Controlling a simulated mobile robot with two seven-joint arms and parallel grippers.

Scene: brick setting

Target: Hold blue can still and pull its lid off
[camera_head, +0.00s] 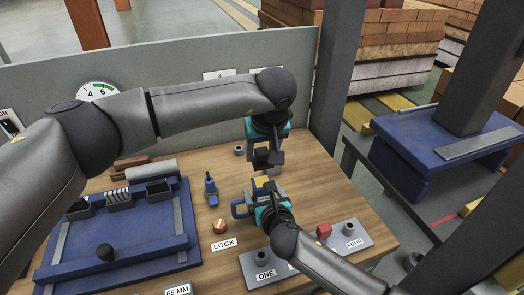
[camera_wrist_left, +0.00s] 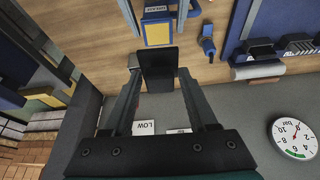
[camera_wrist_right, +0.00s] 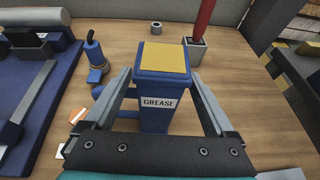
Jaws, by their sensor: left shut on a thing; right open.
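The blue can (camera_wrist_right: 155,112), labelled GREASE, stands upright on the table with a yellow top face (camera_wrist_right: 163,58) and a blue handle on its left in the right wrist view. It also shows in the left wrist view (camera_wrist_left: 157,13). My right gripper (camera_head: 264,192) is open, with one finger on each side of the can; contact is unclear. My left gripper (camera_head: 266,161) is shut on a dark flat piece, apparently the lid (camera_wrist_left: 157,65), above the can and apart from its yellow top. The can is partly hidden by my right gripper in the head view.
A blue tray (camera_head: 130,262) with small bins fills the table's left. A blue tool (camera_head: 211,190) and a copper-coloured piece (camera_head: 219,227) lie left of the can. A grey panel (camera_head: 247,262) with labelled posts is at the front. A wall stands behind.

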